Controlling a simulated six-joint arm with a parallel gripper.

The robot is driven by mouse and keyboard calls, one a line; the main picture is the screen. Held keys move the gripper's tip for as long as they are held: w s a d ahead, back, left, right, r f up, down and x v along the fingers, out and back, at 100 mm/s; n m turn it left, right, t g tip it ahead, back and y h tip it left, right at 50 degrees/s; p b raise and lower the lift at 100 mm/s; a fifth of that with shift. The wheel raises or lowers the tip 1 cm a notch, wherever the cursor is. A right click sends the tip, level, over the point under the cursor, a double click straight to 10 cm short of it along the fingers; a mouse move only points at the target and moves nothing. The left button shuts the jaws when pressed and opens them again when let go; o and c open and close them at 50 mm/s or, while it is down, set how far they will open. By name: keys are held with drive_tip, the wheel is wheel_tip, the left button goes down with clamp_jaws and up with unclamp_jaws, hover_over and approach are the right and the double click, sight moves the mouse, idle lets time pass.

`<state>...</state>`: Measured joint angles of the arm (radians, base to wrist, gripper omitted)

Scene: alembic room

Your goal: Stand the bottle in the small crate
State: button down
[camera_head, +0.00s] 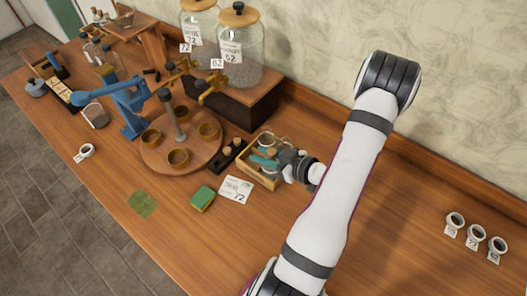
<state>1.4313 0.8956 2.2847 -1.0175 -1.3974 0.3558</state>
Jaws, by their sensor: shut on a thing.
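The small crate (244,170) is a pale wooden open box near the middle of the counter, right of the round wooden board. My gripper (280,159) is at its right side, over the crate, with the wrist coming in from the right. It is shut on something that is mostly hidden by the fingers. A teal piece (263,162) shows at the fingertips, inside the crate's outline; I cannot tell if it is the bottle or how it is tilted. A round, pale-rimmed glass thing (267,140) shows at the crate's back.
A round board (193,160) with several cups stands left of the crate. A price card (236,189) and a green-yellow sponge (202,198) lie in front. Large glass jars (239,50) stand on a wooden stand behind. Several small white-rimmed cups (475,236) stand far right.

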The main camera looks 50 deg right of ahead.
drive_tip(key=shift+f, duration=0.15)
drive_tip(key=c, duration=0.6)
unclamp_jaws()
drive_tip(key=shift+c, duration=0.2)
drive_tip(key=v, duration=1.2)
